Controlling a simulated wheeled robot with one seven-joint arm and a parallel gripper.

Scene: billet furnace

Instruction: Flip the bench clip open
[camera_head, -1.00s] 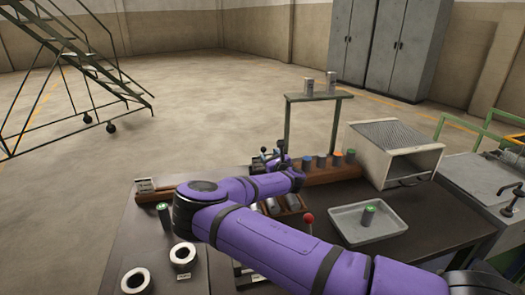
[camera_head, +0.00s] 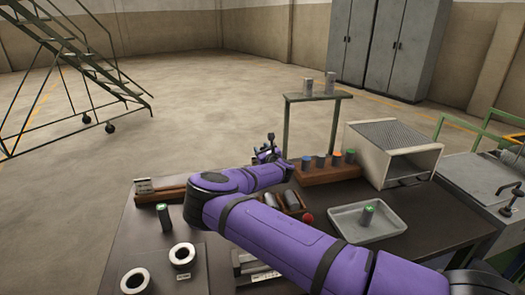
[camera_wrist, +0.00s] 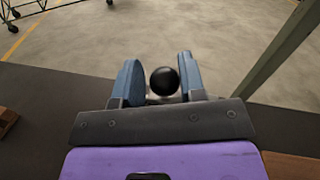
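A black ball knob (camera_wrist: 164,81) shows between my fingers in the wrist view; its stem and base are hidden, so I cannot tell whether it belongs to the bench clip. The clip is not clearly visible in the head view. My gripper (camera_wrist: 160,60) has its two blue fingers apart, on either side of the knob. The right finger is very near the knob, and a small gap shows at the left. In the head view my gripper (camera_head: 267,152) is small, at the far edge of the bench beyond my purple arm.
A wooden rack (camera_head: 328,174) with several coloured-top cylinders stands right of my gripper, below a raised shelf (camera_head: 318,97). A grey tray (camera_head: 344,222) holds a green-top cylinder (camera_head: 368,214). A red knob (camera_head: 307,219) shows beside my arm. A furnace box (camera_head: 392,155) stands at back right.

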